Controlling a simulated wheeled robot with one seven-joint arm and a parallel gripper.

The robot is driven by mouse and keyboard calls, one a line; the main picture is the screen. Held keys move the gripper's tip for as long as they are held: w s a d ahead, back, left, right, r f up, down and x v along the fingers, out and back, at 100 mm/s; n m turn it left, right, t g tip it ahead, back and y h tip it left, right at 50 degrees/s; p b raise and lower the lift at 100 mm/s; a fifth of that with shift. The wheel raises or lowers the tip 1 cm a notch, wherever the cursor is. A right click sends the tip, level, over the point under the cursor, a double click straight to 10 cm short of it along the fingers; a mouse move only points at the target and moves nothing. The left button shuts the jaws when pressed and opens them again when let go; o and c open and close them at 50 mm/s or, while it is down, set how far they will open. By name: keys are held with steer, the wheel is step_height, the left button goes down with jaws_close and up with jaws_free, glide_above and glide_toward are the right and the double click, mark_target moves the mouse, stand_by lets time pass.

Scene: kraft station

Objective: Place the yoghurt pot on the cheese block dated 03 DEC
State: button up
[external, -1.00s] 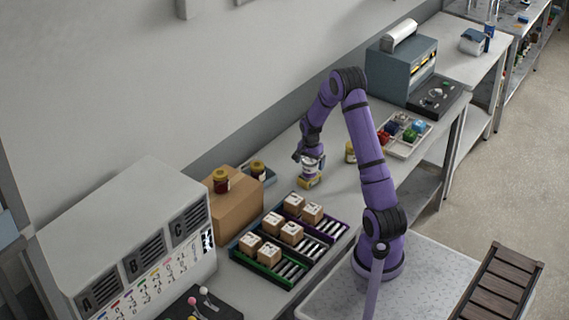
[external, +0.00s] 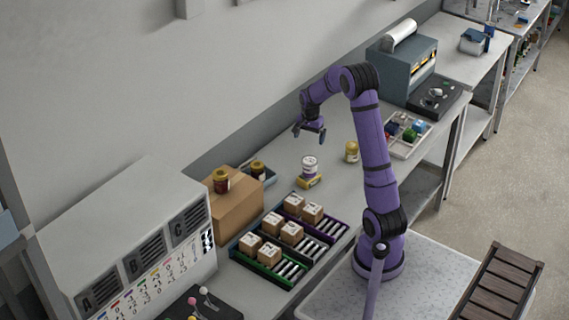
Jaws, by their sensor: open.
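The yoghurt pot (external: 310,163), white with a purple band, stands upright on top of a yellow cheese block (external: 309,182) on the bench. The date on the block is too small to read. My gripper (external: 309,138) is open and empty, raised above and a little behind the pot, apart from it.
A yellow-labelled jar (external: 351,151) stands right of the pot. A cardboard box (external: 236,203) with a dark red jar (external: 221,180) on it is at the left. Racks of small cartons (external: 289,234) lie in front. A compartment tray (external: 406,147) is at the right.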

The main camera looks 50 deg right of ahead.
steer(key=s+a+r+n+t, duration=0.2)
steer(key=s+a+r+n, duration=0.65)
steer(key=a+r, duration=0.75)
steer(key=s+a+r+n+t, duration=0.1)
steer(key=s+a+n, duration=0.2)
steer(key=s, duration=0.7)
steer(key=s+a+r+n+t, duration=0.1)
steer(key=s+a+n, duration=0.3)
steer(key=s+a, duration=0.4)
steer(key=shift+s+r+t, duration=0.2)
steer(key=shift+s+t, duration=0.3)
steer(key=shift+s, duration=0.65)
